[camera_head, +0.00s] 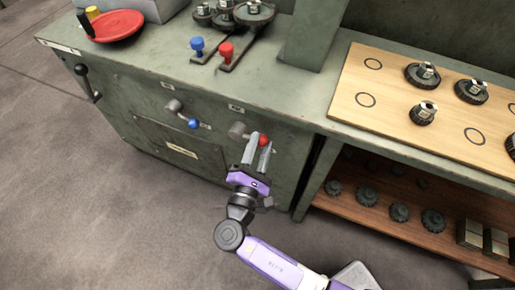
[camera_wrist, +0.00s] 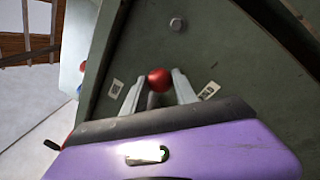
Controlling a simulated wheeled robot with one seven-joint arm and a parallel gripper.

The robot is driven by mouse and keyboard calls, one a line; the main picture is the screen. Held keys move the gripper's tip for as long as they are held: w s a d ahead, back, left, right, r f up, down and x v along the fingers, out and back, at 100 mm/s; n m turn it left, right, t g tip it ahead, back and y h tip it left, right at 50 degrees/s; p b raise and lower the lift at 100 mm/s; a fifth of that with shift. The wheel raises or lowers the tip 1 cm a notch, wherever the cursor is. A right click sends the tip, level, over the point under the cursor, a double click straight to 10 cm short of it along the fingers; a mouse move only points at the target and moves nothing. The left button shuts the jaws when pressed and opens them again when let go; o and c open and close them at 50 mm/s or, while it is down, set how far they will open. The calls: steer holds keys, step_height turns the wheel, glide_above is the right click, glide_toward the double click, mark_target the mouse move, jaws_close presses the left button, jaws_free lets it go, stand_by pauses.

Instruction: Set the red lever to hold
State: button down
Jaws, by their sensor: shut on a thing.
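The red lever (camera_head: 263,140) is on the front panel of the green machine, with a round red knob and a grey hub (camera_head: 237,130) to its left. In the wrist view its red knob (camera_wrist: 159,79) sits between my two fingertips. My gripper (camera_head: 258,152) is shut on the red lever, with its fingers on either side of the knob. The lower part of the lever is hidden behind my fingers.
A blue-knobbed lever (camera_head: 193,123) is left of the red one, and a black-knobbed lever (camera_head: 82,70) is at the far left corner. A wooden board (camera_head: 390,110) with gears is on the bench top at right. A shelf (camera_head: 370,220) with gears is below it.

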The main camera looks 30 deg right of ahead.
step_height(320, 180, down, 5)
steer(key=m+b, duration=0.3)
steer(key=b, duration=0.1)
steer(key=m+h+b, duration=0.1)
steer(key=m+b, duration=0.3)
steer(key=shift+w+a+r+g+h+b, duration=0.15)
steer(key=shift+g+h+b, duration=0.15)
steer(key=shift+g+b, duration=0.1)
steer(key=c, duration=1)
jaws_free()
steer(key=v, duration=0.7)
steer(key=shift+a+p, duration=0.35)
steer(key=shift+a, duration=0.05)
